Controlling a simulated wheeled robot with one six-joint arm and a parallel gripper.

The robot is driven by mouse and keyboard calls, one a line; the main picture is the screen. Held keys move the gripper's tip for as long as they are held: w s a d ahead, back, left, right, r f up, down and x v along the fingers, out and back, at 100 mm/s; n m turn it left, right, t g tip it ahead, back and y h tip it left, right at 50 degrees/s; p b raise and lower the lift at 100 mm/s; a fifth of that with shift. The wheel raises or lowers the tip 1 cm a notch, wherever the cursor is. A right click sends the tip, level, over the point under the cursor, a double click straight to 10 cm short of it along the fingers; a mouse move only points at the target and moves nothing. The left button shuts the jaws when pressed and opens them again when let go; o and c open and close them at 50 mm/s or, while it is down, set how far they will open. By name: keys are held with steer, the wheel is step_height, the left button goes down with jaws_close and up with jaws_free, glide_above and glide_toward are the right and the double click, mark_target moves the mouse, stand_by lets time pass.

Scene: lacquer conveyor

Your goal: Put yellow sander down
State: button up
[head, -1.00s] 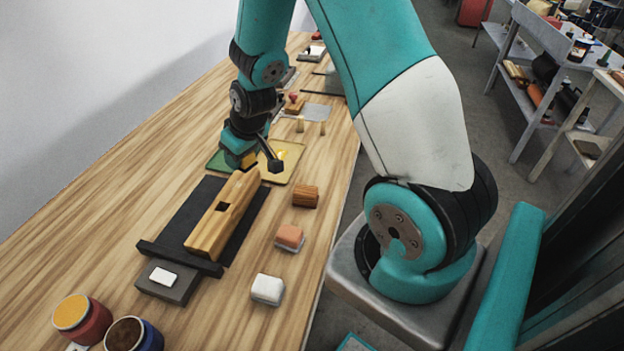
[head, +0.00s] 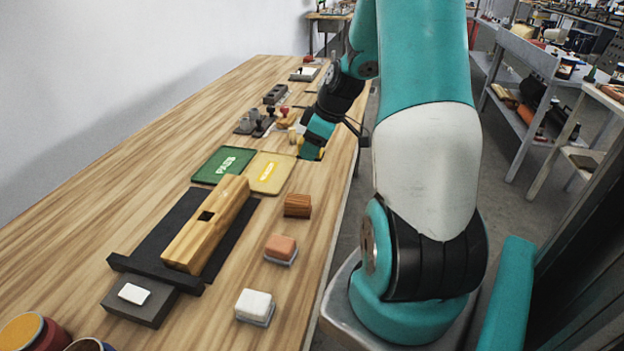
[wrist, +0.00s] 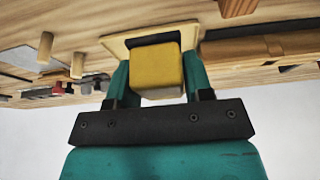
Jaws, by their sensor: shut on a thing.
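My gripper (head: 311,152) is to the right of the yellow mat (head: 270,186), near the table's right edge in the head view. It is shut on the yellow sander (wrist: 155,72), a yellow block held between the two teal fingers in the wrist view. In the head view only small bits of yellow show at the fingers, and the sander's underside is hidden. I cannot tell whether it touches the table. A cream board-like edge (wrist: 113,46) shows beyond the sander in the wrist view.
A green PASS mat (head: 222,165) lies left of the yellow mat. A long wooden piece (head: 207,226) lies on a black fixture (head: 160,270). Brown (head: 298,206), orange (head: 281,247) and white (head: 255,304) blocks line the right side. Stamps (head: 262,124) stand farther back.

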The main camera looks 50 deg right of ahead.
mark_target(308, 186)
step_height(308, 186, down, 10)
steer(key=shift+r, duration=0.25)
steer(key=shift+f, duration=0.2)
steer(key=o, duration=0.9)
steer(key=shift+r, duration=0.1)
steer(key=shift+r, duration=0.1)
